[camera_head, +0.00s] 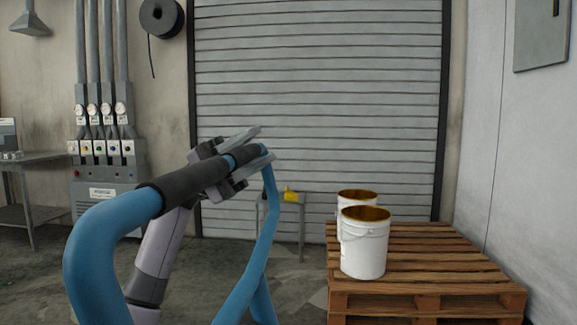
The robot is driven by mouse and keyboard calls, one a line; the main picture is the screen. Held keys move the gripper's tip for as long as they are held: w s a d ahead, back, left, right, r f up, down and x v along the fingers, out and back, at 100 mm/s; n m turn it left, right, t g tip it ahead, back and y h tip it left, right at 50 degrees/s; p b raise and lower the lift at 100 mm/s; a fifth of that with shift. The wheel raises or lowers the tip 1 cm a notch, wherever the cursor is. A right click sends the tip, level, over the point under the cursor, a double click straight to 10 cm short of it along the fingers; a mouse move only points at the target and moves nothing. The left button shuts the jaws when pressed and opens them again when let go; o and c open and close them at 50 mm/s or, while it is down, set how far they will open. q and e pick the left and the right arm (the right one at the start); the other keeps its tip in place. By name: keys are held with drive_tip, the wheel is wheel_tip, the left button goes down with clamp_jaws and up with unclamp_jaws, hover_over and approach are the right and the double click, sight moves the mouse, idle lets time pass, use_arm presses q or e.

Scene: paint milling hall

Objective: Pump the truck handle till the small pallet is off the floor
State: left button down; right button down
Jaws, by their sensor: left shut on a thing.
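The truck handle (88,250) is a blue tube loop with a black grip (185,187) across its top. It fills the lower left and middle of the head view. My left gripper (252,150) is shut on the handle at the right end of the black grip, with a finger on each side. A wooden pallet (430,262) stands at the right and carries two white buckets (364,250) with brown tops. The pallet's lower edge is cut off, so its contact with the floor is hidden. The truck's forks and base are out of view. My right gripper is not in view.
A grey roller door (320,90) closes the back. A small table (290,222) with a yellow object stands before it. A gauge panel (105,150) and a workbench (30,160) stand at the left. A pale wall (540,170) bounds the right. Some floor is bare at the left.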

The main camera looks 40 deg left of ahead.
use_arm(q)
drive_tip(key=shift+s+a+f, duration=0.1)
drive_tip(key=shift+s+f, duration=0.05)
drive_tip(key=shift+f, duration=0.4)
drive_tip(key=shift+s+a+f, duration=0.1)
drive_tip(key=shift+f, duration=0.45)
drive_tip(key=c, duration=1.1)
unclamp_jaws()
drive_tip(key=shift+o, duration=1.3)
drive_tip(key=shift+a+r, duration=0.15)
drive_tip(key=shift+r, duration=0.05)
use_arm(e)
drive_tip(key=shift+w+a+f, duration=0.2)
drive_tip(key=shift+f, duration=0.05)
use_arm(q)
drive_tip(key=shift+a+f, duration=0.1)
drive_tip(key=shift+a, duration=0.1)
drive_tip(key=v, duration=0.6)
drive_tip(key=shift+a+f+b, duration=0.2)
drive_tip(key=shift+a+b, duration=0.15)
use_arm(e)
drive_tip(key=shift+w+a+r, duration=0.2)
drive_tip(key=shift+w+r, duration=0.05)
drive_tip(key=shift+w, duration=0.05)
